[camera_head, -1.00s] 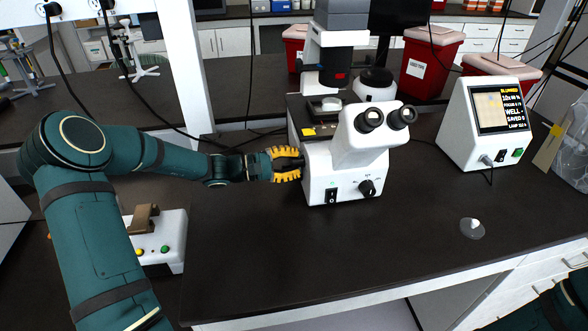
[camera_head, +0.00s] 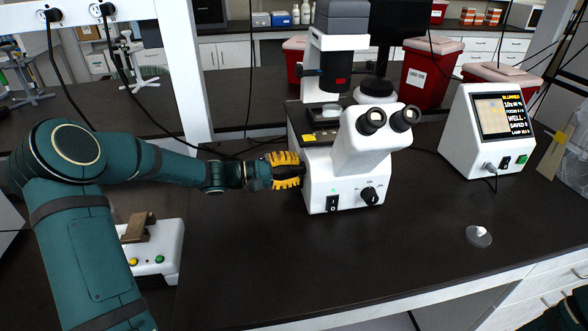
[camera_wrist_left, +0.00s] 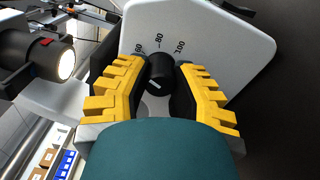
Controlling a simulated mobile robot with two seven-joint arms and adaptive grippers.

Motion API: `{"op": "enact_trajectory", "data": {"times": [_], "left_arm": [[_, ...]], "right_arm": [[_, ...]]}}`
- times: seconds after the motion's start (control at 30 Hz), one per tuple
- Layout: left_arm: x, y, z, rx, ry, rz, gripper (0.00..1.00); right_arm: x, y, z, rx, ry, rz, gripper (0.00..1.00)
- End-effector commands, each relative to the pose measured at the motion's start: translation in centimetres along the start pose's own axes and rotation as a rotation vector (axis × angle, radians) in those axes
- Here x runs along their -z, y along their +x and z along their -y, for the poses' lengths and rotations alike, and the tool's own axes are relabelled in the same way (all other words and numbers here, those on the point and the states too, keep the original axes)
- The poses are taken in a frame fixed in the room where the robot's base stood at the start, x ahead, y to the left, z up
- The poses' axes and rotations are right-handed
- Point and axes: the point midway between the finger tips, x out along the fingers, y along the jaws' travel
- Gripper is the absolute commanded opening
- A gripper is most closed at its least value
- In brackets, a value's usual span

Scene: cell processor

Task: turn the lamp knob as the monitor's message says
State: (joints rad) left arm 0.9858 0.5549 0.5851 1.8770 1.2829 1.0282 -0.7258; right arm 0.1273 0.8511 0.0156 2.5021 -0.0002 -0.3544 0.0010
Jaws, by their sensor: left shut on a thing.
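The white microscope (camera_head: 345,150) stands on the dark bench. A black side knob (camera_wrist_left: 160,72) with a white pointer line shows in the left wrist view, beside the printed marks 60, 80 and 100. My left gripper (camera_wrist_left: 160,85), with yellow-ridged fingers, is shut on this knob; in the head view the gripper (camera_head: 288,170) reaches the microscope's left side. Another black knob (camera_head: 369,196) with printed marks is on the front, beside a switch (camera_head: 332,204). The monitor (camera_head: 490,128) shows a yellow line like "BLURRED" and small lines including "WELL" and "LAMP"; the values are hard to read.
A clear dish (camera_head: 478,236) lies on the bench at right. A white box (camera_head: 155,255) with coloured buttons is beneath my left arm. Red bins (camera_head: 430,72) stand behind. The bench front is mostly clear. A lit lamp (camera_wrist_left: 50,60) shows at left in the wrist view.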

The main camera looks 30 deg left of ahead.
Motion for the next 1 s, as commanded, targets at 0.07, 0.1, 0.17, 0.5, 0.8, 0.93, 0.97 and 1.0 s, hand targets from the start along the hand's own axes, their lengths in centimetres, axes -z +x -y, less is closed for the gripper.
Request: {"op": "enact_trajectory", "data": {"times": [0.07, 0.1, 0.17, 0.5, 0.8, 0.93, 0.97, 1.0], "left_arm": [[0.1, 0.0, 0.0, 0.0, 0.0, -0.002, 0.33], [0.1, 0.0, 0.0, 0.0, 0.0, -0.002, 0.47], [0.1, 0.0, 0.0, 0.0, -0.001, -0.002, 0.59], [0.1, -0.3, 0.0, 0.0, -0.001, -0.002, 0.59], [0.1, -4.9, 0.0, 0.001, 0.0, -0.007, 0.59], [0.1, -7.6, 0.0, 0.001, 0.0, -0.006, 0.59], [0.1, -8.1, 0.0, 0.0, 0.0, -0.005, 0.59], [0.1, -8.8, 0.0, 0.001, 0.0, -0.005, 0.59]], "right_arm": [[0.0, 0.0, 0.0, 0.0, 0.0, 0.0, 0.47], [0.0, 0.0, 0.0, 0.0, 0.0, 0.0, 0.47], [0.0, 0.0, 0.0, 0.0, 0.0, 0.0, 0.47], [0.0, 0.0, 0.0, 0.0, 0.0, 0.0, 0.47], [0.0, 0.0, 0.0, 0.0, 0.0, 0.0, 0.47], [0.0, 0.0, 0.0, 0.0, 0.0, 0.0, 0.47], [0.0, 0.0, 0.0, 0.0, 0.0, 0.0, 0.47], [0.0, 0.0, 0.0, 0.0, 0.0, 0.0, 0.47]]}}
